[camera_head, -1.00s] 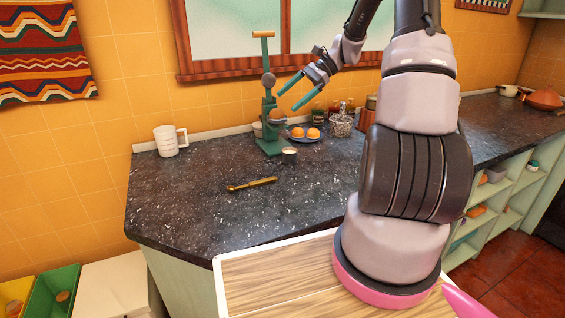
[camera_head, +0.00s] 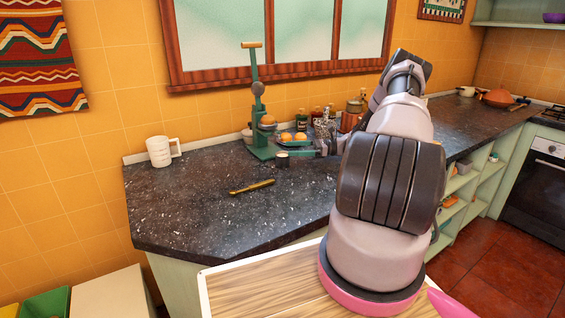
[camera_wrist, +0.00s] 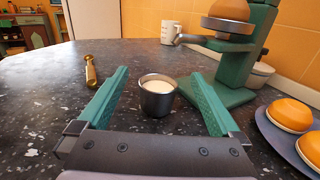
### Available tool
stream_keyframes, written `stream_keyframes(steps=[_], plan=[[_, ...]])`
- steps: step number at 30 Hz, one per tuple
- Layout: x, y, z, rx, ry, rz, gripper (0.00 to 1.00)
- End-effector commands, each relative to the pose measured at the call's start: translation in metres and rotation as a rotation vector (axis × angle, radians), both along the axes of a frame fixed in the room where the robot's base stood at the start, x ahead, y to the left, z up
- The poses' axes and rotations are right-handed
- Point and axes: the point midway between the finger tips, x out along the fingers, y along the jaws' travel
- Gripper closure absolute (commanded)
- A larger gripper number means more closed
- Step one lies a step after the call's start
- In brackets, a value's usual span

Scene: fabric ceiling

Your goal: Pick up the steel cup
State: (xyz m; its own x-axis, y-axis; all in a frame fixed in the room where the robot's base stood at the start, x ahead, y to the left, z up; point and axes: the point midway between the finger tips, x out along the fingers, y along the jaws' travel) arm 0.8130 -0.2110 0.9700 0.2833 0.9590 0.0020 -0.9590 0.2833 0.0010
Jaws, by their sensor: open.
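The steel cup (camera_wrist: 158,98) is small and dark grey with something whitish inside. It stands upright on the counter between the two green fingers of my open gripper (camera_wrist: 158,90) in the wrist view, and neither finger appears to touch it. In the head view the steel cup (camera_head: 282,160) is by the base of the green press, with my gripper (camera_head: 298,154) low at its right. My arm partly hides the view of the right side there.
A green juicer press (camera_wrist: 235,80) stands close behind the right finger. A plate (camera_wrist: 285,130) with orange halves lies to the right. A brass tool (camera_wrist: 90,70) lies left, and a white measuring cup (camera_head: 160,151) stands farther off.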

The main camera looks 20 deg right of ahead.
Motion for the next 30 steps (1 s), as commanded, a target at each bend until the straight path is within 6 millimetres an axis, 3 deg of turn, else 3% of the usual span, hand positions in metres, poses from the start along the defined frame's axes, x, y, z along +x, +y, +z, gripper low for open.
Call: stream_keyframes(steps=[6, 11, 21, 30], plan=[[0.0, 0.0, -0.023, -0.001, 0.0, 0.001, 0.0], [0.004, 0.014, -0.023, 0.0, -0.001, 0.003, 0.0], [0.019, 0.067, -0.023, -0.001, -0.001, 0.002, 0.0], [0.021, 0.072, -0.023, -0.002, -0.001, 0.001, 0.0]])
